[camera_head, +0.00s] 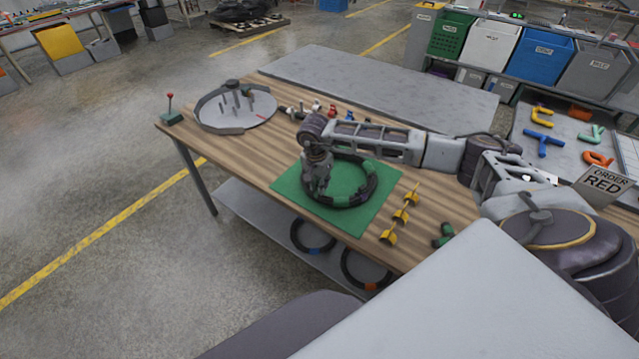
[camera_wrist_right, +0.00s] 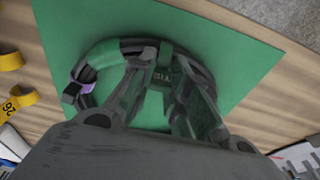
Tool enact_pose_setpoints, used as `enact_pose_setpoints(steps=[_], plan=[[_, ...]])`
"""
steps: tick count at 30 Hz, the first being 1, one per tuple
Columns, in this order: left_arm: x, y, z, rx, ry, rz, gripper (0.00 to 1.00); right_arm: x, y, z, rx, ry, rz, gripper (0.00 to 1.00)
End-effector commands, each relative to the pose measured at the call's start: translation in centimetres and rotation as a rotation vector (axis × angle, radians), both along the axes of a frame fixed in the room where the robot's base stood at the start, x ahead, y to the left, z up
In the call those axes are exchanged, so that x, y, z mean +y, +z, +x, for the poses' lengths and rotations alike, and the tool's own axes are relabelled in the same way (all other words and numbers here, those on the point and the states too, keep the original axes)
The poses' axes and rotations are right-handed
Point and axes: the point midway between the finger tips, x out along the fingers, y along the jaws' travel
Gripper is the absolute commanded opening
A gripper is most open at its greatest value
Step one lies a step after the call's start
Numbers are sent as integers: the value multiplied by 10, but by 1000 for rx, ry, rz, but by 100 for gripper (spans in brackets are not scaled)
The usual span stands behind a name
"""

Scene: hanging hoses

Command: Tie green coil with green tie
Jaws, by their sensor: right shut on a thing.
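The coil (camera_head: 371,187) is a black hose ring with green bands. It lies flat on a green mat (camera_head: 352,225) on the wooden table. My right gripper (camera_head: 318,188) points down at the left part of the ring. In the right wrist view its fingers (camera_wrist_right: 165,98) are shut on a green strip with faint lettering, which looks like the green tie (camera_wrist_right: 163,72), at the coil's edge. I cannot tell whether the tie goes all the way round the hose. A broad green band (camera_wrist_right: 112,50) and a dark end fitting (camera_wrist_right: 74,92) show beside it. My left gripper is not in view.
A round grey tray (camera_head: 235,108) with pegs stands at the far left. A sign (camera_head: 603,185) reads "ORDER RED".

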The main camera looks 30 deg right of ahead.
Motion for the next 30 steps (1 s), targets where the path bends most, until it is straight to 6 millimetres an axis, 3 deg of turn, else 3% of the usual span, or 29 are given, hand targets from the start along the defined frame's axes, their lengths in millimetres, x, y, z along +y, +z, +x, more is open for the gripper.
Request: enact_pose_setpoints(steps=[30], plan=[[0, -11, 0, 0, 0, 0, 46, 0, -13, 0, 0, 0, 0, 0]])
